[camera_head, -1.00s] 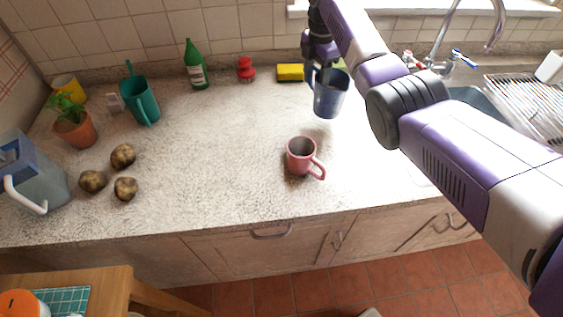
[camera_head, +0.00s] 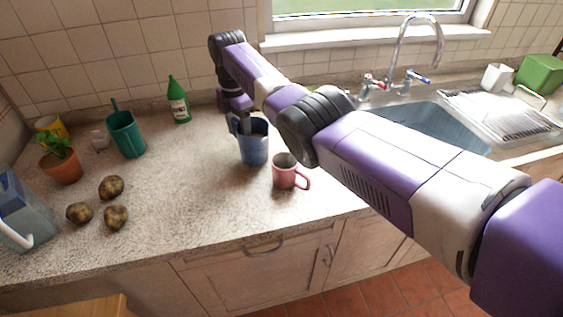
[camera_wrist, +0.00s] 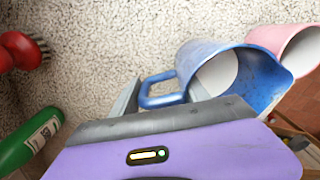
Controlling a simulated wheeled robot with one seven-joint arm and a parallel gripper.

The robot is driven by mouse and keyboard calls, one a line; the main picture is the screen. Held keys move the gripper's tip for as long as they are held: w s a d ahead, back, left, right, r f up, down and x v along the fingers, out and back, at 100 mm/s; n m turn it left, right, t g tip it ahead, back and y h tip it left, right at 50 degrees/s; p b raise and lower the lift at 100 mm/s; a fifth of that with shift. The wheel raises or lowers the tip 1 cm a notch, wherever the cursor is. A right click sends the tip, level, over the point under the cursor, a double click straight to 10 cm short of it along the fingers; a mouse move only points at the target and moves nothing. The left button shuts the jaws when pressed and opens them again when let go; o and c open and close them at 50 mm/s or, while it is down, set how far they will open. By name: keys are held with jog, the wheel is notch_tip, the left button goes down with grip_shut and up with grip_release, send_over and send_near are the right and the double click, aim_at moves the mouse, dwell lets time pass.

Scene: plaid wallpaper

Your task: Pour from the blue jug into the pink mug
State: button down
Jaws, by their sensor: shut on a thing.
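The blue jug (camera_head: 252,146) is upright or nearly so, just left of and slightly behind the pink mug (camera_head: 286,173). My gripper (camera_head: 243,118) is shut on the jug's handle, on its left side. In the wrist view the jug (camera_wrist: 207,62) shows its open top and a pale grey surface inside. The pink mug (camera_wrist: 275,37) shows beyond it there, partly covered by the jug's rim. The mug stands upright on the counter with its handle to the right. I cannot tell whether the jug touches the counter.
A green bottle (camera_head: 179,104), a teal jug (camera_head: 126,136), a potted plant (camera_head: 62,167) and several potatoes (camera_head: 111,187) stand left on the counter (camera_head: 185,215). The sink (camera_head: 440,125) lies right. A red brush (camera_wrist: 18,52) shows in the wrist view.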

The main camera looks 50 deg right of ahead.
jog(key=shift+r, duration=0.15)
jog(key=shift+s+d+r+p, duration=0.1)
jog(key=shift+r+p, duration=0.25)
jog(key=shift+p, duration=0.8)
jog(key=r+t+p, duration=0.1)
jog(key=p, duration=0.3)
jog(key=shift+s+r, duration=0.1)
jog(key=shift+s, duration=0.1)
jog(key=shift+s+r+t+p, duration=0.3)
jog(key=shift+t+p, duration=0.2)
jog(key=shift+p, duration=0.75)
jog(key=shift+s+f+t, duration=0.1)
jog(key=shift+s+t, duration=0.05)
jog(key=shift+t, duration=0.15)
jog(key=shift+s+r+t+p, duration=0.4)
jog(key=shift+t+p, duration=0.1)
jog(key=shift+p, duration=0.25)
jog(key=s+r+t+p, duration=0.1)
jog(key=s+r+t, duration=0.3)
jog(key=r, duration=0.3)
jog(key=shift+s+a+r+t+h+p, duration=0.3)
jog(key=shift+s+t+p, duration=0.1)
jog(key=shift+t, duration=0.3)
jog(key=shift+s+b, duration=0.1)
jog(key=shift+b, duration=0.25)
